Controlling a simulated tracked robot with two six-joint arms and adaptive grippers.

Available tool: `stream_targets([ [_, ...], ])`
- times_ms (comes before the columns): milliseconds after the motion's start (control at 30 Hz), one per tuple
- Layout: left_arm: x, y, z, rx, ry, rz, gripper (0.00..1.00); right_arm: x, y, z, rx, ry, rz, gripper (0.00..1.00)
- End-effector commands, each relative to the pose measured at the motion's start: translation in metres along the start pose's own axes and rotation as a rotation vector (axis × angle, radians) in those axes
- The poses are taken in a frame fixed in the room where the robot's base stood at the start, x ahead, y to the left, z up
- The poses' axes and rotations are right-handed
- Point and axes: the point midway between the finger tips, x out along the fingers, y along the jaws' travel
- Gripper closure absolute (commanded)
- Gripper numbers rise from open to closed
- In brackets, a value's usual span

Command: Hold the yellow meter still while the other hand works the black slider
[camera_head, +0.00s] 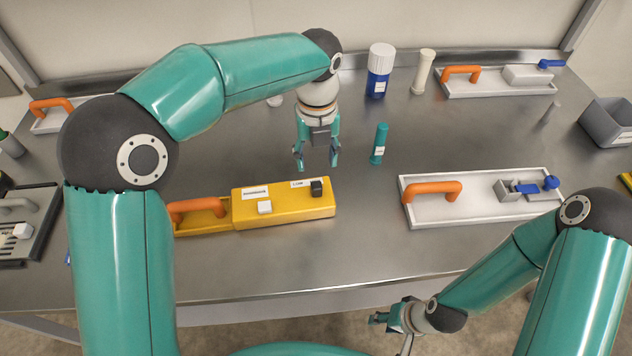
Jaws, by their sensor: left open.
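The yellow meter (283,211) lies on the steel table in front of me. It has a white button (265,207), white labels and a black slider (316,187) near its right end. An orange handle (196,206) is on its yellow left part, partly hidden by my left arm. My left gripper (316,163) is open and empty, fingers pointing down, just behind the meter's right end near the slider. It appears not to touch the meter. My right gripper (381,318) is low, in front of the table's front edge and apart from the meter; its jaw opening is unclear.
A white tray (480,210) with an orange handle and blue-levered fitting lies right. A teal tube (379,144), blue bottle (378,80) and cream cylinder (423,72) stand behind. A grey bin (608,125) is far right. Bare table separates meter and white tray.

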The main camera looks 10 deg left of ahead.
Motion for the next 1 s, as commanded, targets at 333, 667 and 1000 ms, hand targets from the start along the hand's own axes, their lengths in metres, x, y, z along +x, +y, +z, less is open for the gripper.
stream_targets([
  [333, 0.066, 0.001, 0.0, -0.002, 0.003, 0.001, 0.46, 0.002, 0.001, 0.0, 0.0, 0.0, 0.0, 0.6],
  [667, 0.092, 0.001, 0.0, -0.003, 0.001, 0.0, 0.46, 0.001, 0.001, 0.0, 0.0, 0.0, 0.0, 0.6],
  [1000, 0.093, 0.001, 0.0, -0.003, 0.0, -0.001, 0.57, 0.001, 0.001, 0.0, 0.0, 0.0, 0.0, 0.6],
])
